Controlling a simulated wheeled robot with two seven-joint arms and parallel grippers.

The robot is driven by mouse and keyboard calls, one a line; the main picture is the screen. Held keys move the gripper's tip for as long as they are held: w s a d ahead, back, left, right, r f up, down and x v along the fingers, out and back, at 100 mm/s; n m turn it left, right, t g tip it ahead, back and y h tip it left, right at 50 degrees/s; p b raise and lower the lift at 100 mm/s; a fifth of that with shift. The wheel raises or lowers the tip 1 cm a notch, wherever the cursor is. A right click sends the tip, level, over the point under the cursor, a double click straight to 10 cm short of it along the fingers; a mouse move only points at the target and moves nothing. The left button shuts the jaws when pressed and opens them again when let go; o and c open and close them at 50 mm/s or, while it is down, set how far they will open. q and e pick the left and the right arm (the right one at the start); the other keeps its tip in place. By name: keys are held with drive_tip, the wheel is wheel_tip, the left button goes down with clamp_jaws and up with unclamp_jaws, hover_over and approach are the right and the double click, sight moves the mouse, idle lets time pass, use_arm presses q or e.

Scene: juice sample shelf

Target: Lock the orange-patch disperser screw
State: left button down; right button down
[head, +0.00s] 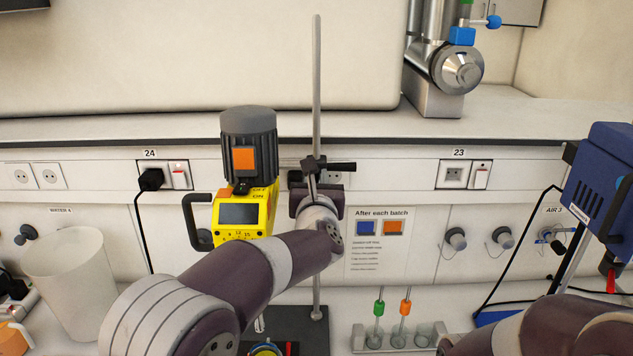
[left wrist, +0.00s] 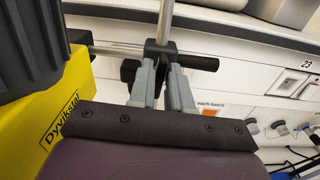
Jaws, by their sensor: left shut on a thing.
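The orange-patch disperser (head: 246,207) has a yellow body, a dark grey ribbed motor and an orange square on it. A black clamp (head: 313,164) joins it to an upright metal rod (head: 317,80), with a black bar sticking out to the right. My left gripper (head: 311,187) is at the clamp, in front of the rod. In the left wrist view its two grey fingers (left wrist: 162,78) are shut on the dark screw part of the clamp (left wrist: 158,52). The screw itself is mostly hidden between the fingers. My right gripper is out of view; only my right arm shows.
A blue disperser (head: 600,185) stands at the right. A rack with green and orange-topped tools (head: 392,338) is on the bench, right of the stand base (head: 317,335). A white beaker (head: 68,285) stands at the left. A notice (head: 377,240) hangs behind.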

use_arm(q)
drive_tip(key=m+b, duration=0.2)
drive_tip(key=shift+d+f+m, duration=0.1)
drive_tip(key=shift+f+m, duration=0.1)
drive_tip(key=shift+m, duration=0.2)
drive_tip(key=shift+m+b, duration=0.65)
drive_tip(key=shift+m, duration=0.25)
drive_tip(key=m, duration=0.2)
drive_tip(key=shift+m+b, duration=0.35)
drive_tip(key=shift+m, duration=0.05)
drive_tip(key=m, duration=0.4)
drive_tip(key=shift+d, duration=0.15)
drive_tip(key=m, duration=0.5)
drive_tip(key=shift+f+m+p, duration=0.1)
drive_tip(key=shift+m+p, duration=0.2)
drive_tip(key=shift+m, duration=0.1)
drive_tip(key=c, duration=1.1)
unclamp_jaws()
